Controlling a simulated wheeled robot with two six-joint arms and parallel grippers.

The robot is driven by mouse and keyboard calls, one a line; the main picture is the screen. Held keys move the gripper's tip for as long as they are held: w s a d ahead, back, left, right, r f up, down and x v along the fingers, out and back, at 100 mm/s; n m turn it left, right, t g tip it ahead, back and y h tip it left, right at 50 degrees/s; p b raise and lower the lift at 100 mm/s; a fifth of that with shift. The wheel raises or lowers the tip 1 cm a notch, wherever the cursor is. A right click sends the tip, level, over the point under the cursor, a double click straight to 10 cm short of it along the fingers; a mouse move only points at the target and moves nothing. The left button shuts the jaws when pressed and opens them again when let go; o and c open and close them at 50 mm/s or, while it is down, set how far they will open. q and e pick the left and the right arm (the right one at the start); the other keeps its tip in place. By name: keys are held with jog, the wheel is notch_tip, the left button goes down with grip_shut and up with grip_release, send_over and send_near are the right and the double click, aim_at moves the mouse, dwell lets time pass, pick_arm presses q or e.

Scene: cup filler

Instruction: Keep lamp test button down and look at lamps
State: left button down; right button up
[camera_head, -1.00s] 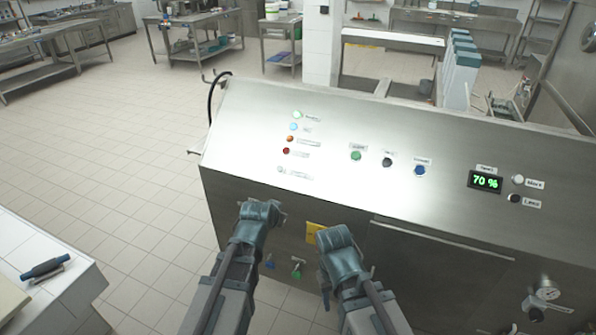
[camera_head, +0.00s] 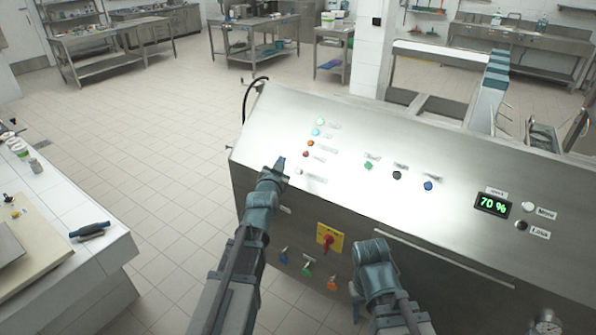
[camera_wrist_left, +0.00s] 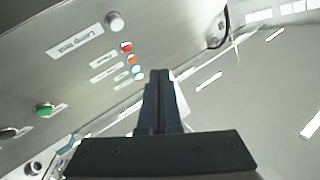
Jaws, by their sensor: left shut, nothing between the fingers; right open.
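The lamp test button (camera_head: 298,171) is a pale round knob at the left end of the sloping steel panel. The left wrist view shows it (camera_wrist_left: 114,21) beside its "Lamp test" label (camera_wrist_left: 75,42). Above it in the head view stand a red lamp (camera_head: 306,154), an orange lamp (camera_head: 311,143), a blue lamp (camera_head: 316,132) and a pale top lamp (camera_head: 320,122). My left gripper (camera_head: 279,164) is shut and empty, just left of the button and apart from it. My right gripper (camera_head: 372,254) is low before the cabinet front; its fingers are hidden.
Green (camera_head: 368,165), black (camera_head: 397,175) and blue (camera_head: 428,185) buttons sit further right, then a display (camera_head: 493,204) reading 70 %. A red switch on a yellow plate (camera_head: 330,237) is on the front between my arms. A white counter (camera_head: 60,200) stands left.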

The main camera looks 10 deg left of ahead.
aim_at(298, 170)
pick_arm(q)
jog(key=shift+w+d+f+b, duration=0.35)
jog(key=shift+w+f+b, duration=0.6)
jog(key=shift+f+b, duration=0.15)
jog(key=shift+w+d+f+b, duration=0.35)
jog(key=shift+w+f+b, duration=0.55)
jog(key=shift+f+b, duration=0.15)
jog(key=shift+w+d+f+b, duration=0.35)
jog(key=shift+w+f+b, duration=0.6)
jog(key=shift+f+b, duration=0.15)
jog(key=shift+w+f, duration=0.1)
jog(key=shift+f, duration=0.05)
jog(key=shift+w+d+f, duration=0.1)
jog(key=shift+w+f, duration=0.05)
jog(key=shift+w, duration=0.05)
jog(key=shift+w+d+f+b, duration=0.1)
jog(key=shift+w+f+b, duration=0.25)
jog(key=shift+b, duration=0.3)
dwell(0.3)
jog(key=shift+s+r, duration=0.1)
jog(key=shift+s, duration=0.05)
dwell(0.3)
jog(key=shift+s+a+r+p, duration=0.2)
jog(key=shift+s+r+p, duration=0.3)
jog(key=shift+p, duration=0.2)
jog(key=shift+r, duration=0.1)
